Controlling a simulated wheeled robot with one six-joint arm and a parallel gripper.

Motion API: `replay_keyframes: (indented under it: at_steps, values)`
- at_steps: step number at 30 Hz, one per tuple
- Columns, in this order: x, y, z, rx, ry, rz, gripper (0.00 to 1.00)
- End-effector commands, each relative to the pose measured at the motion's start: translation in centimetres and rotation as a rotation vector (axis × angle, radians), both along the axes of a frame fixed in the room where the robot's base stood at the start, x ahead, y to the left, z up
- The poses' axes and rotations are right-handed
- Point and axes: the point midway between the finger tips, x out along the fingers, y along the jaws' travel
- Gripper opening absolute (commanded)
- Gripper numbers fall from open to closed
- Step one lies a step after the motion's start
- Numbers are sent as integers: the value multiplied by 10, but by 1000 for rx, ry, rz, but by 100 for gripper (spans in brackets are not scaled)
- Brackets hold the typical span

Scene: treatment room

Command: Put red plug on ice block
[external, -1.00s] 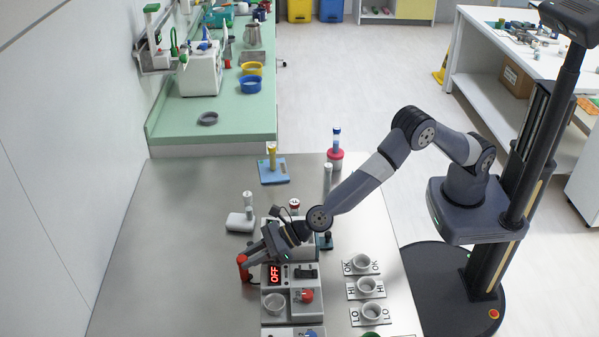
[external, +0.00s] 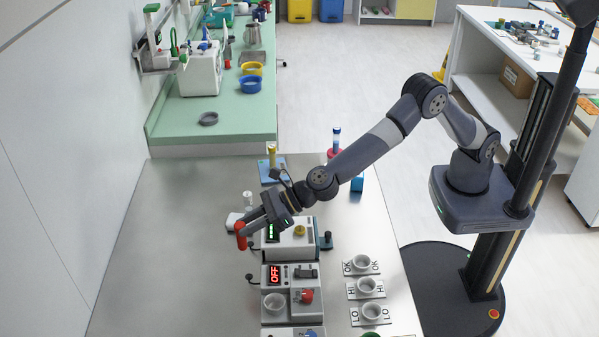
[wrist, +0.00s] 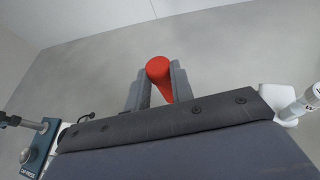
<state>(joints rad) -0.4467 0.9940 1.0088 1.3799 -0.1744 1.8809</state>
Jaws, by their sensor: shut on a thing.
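My gripper (external: 248,223) is shut on the red plug (external: 241,237), left of the devices. The plug hangs below the fingers and looks clear of the table. In the wrist view, the plug (wrist: 158,70) sits between the two grey fingers (wrist: 159,92), with its rounded red end showing. No block is clearly marked as ice, so I cannot tell which one it is. A small blue block (external: 357,184) stands right of my forearm. A light blue plate (external: 266,178) with a yellow-topped post lies at the back, partly hidden by my arm.
A device reading OFF (external: 290,272) and one with a green display (external: 299,246) stand beside my gripper. A grey-white stand (external: 236,221) is just behind it. Cups on labelled plates (external: 366,286) stand to the right. The left tabletop (external: 165,250) is clear.

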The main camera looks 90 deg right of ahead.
Motion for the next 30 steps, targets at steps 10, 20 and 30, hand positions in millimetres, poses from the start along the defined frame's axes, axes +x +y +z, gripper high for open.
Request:
replay_keyframes:
  at_steps: [10, 20, 30]
  values:
    - [-42, -93, 57, 0, -7, -106, 2]
    - [-112, -180, 90, 0, -7, -211, 2]
    - [-204, -256, 97, -3, -7, -318, 2]
